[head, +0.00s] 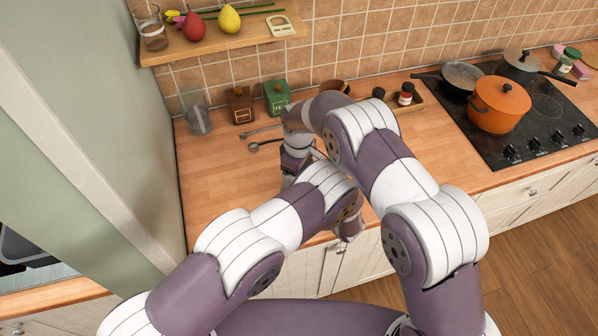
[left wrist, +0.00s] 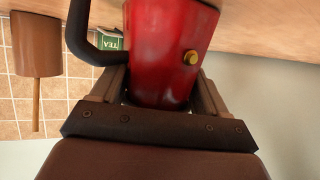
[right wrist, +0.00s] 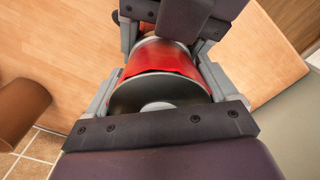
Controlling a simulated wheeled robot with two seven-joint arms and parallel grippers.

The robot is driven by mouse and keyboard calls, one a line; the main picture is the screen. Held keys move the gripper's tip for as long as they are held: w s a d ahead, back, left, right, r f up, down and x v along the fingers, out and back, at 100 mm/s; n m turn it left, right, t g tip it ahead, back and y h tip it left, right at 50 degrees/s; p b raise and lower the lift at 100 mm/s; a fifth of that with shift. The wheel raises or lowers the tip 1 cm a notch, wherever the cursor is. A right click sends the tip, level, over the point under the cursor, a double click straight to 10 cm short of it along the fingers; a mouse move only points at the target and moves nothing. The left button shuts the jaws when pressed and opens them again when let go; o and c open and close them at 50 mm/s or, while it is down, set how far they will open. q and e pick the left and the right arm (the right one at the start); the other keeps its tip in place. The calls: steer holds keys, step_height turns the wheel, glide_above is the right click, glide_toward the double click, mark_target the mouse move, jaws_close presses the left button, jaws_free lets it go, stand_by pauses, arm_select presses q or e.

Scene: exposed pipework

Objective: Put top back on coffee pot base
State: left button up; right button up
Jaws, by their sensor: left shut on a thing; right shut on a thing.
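In the left wrist view, red coffee pot bodywork (left wrist: 162,45) with a black handle (left wrist: 82,35) and a small gold knob (left wrist: 191,57) sits between the fingers of my left gripper (left wrist: 160,88), which is shut on it. In the right wrist view, my right gripper (right wrist: 160,82) is shut on a red coffee pot piece (right wrist: 162,58) with a silver rim and a grey round end facing the camera. A dark gripper part lies close past its far end. Whether top and base touch, I cannot tell. In the head view my arms hide the pot and both grippers.
A green tea box (head: 277,96), a brown box (head: 240,105) and a glass jug (head: 196,112) stand along the back wall. Spoons (head: 262,140) lie before them. An orange pot (head: 498,104) is on the stove at right.

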arm_select(q)
steer(key=shift+w+d+r, duration=0.1)
steer(key=shift+w+r, duration=0.05)
steer(key=shift+r, duration=0.1)
arm_select(e)
steer(key=shift+s+d+f, duration=0.2)
steer(key=shift+s+f, duration=0.15)
steer(key=shift+f, duration=0.1)
arm_select(q)
jaws_close()
steer(key=shift+d+r, duration=0.1)
arm_select(e)
steer(key=m, duration=0.5)
steer(key=shift+s, duration=0.1)
arm_select(q)
steer(key=shift+w, duration=0.15)
arm_select(e)
steer(key=shift+a+m, duration=0.1)
steer(key=shift+m, duration=0.7)
steer(key=o, duration=1.7)
steer(key=shift+c, duration=0.2)
